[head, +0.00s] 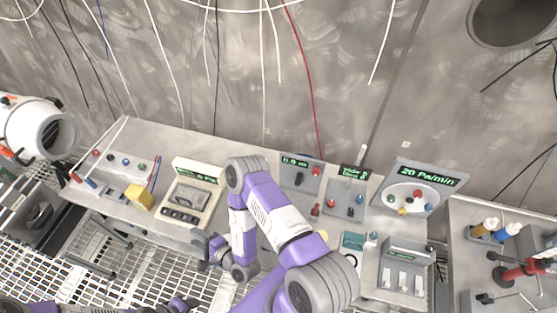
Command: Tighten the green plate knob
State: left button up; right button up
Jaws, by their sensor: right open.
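A grey panel (440,203) at the right has a green display reading "20 Pa/min". Below the display is a pale round plate (407,196) with several small coloured knobs around its rim; a green knob (391,198) seems to be at its left, though it is too small to be sure. My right gripper (205,253) is open and appears empty at the bench's front edge, far to the left of that panel, below the meter box. My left gripper (180,304) is cut off at the bottom edge, and its jaws are unclear.
A cream meter box (205,176), a yellow block (140,198) and a white board with coloured knobs (106,172) stand on the left of the bench. Small panels (300,172) stand mid-bench. My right arm hides part of the bench. Cables hang from above.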

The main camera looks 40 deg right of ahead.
aim_at(391, 198)
jog(key=i, duration=0.4)
jog(key=z, duration=3.1)
jog(key=i, duration=0.5)
jog(key=z, duration=0.05)
